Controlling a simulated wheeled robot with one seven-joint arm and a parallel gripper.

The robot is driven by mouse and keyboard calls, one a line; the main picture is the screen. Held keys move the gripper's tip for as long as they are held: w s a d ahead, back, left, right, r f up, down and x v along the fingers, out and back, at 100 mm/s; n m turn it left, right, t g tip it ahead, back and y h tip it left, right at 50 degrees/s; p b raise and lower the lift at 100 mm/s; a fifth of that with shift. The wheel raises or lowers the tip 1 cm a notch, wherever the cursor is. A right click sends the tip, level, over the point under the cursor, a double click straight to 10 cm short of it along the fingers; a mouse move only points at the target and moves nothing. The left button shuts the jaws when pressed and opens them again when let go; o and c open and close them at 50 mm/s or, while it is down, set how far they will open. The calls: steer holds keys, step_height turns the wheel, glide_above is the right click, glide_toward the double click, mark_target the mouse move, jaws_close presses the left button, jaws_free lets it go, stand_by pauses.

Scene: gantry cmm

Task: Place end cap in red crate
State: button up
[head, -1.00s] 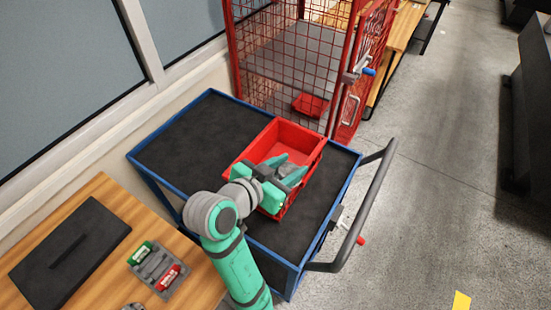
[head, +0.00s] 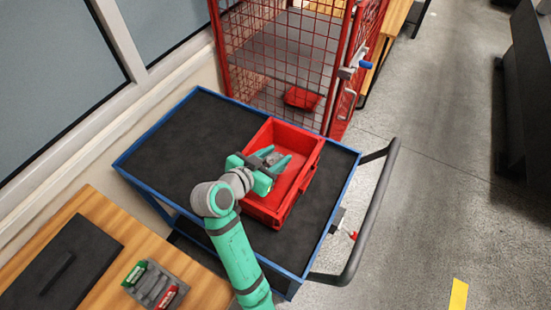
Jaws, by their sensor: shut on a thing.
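The red crate (head: 302,179) stands on the black top of a blue-framed cart (head: 160,165). My gripper (head: 279,163) is over the left part of the crate, its green fingers pointing into the crate's opening. It is shut on a small grey thing (head: 268,153), which I take to be the end cap; its shape is mostly hidden by the gripper. I cannot tell how high it is above the crate floor.
A red mesh cage (head: 290,60) with a smaller red bin (head: 303,98) inside stands behind the cart. The cart's black handle (head: 372,215) is at right. A wooden table (head: 95,215) at lower left bears a black panel and a grey holder (head: 153,286).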

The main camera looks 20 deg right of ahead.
step_height(320, 180, down, 3)
steer(key=shift+w+r, duration=0.15)
steer(key=shift+s, duration=0.3)
steer(key=shift+w+f, duration=0.1)
steer(key=shift+f, duration=0.6)
steer(key=o, duration=1.2)
steer(key=shift+a, duration=0.15)
steer(key=shift+r, duration=0.25)
steer(key=v, duration=1.2)
steer(key=shift+r, duration=0.35)
